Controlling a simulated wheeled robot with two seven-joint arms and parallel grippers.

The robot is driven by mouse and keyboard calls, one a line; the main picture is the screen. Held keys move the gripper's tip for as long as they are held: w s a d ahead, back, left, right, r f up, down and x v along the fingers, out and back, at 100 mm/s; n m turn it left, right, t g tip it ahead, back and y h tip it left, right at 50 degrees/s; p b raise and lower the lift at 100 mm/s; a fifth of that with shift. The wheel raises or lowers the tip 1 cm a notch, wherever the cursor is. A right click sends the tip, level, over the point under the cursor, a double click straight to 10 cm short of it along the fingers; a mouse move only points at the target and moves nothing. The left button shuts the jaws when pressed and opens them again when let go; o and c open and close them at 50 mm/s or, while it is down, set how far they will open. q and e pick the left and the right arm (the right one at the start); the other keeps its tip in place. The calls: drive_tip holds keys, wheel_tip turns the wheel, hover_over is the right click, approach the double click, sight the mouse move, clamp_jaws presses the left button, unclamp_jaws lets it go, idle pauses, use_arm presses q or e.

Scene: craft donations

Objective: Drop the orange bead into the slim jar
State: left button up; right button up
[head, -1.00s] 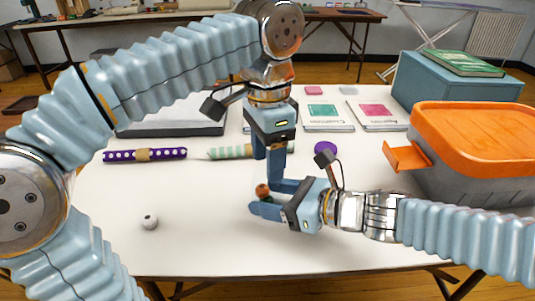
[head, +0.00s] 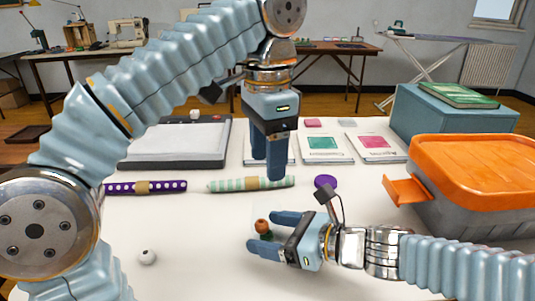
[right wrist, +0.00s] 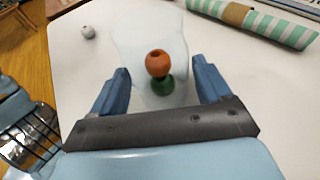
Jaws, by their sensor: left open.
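The slim jar, a clear and barely visible shape, stands between the fingers of my right gripper (head: 268,234), which looks shut on it. It shows faintly in the right wrist view (right wrist: 135,40). The orange bead (head: 262,226) is inside the jar's outline, on top of a green bead (head: 267,237). In the right wrist view the orange bead (right wrist: 158,63) partly hides the green bead (right wrist: 168,88). My left gripper (head: 267,172) is open and empty, pointing down, above and apart from the orange bead. The jar's rim is hard to make out.
A white bead (head: 148,257) lies on the white table at the left. A purple disc (head: 325,181) is behind my right gripper. Striped (head: 225,185) and dotted (head: 170,187) rolls lie farther back. A grey bin with orange lid (head: 470,158) stands right.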

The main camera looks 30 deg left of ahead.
drive_tip(key=shift+o, duration=1.1)
drive_tip(key=p+v, duration=0.1)
drive_tip(key=v, duration=1.2)
drive_tip(key=shift+d+r, duration=0.15)
drive_tip(key=shift+d, duration=0.25)
drive_tip(key=shift+s, duration=0.1)
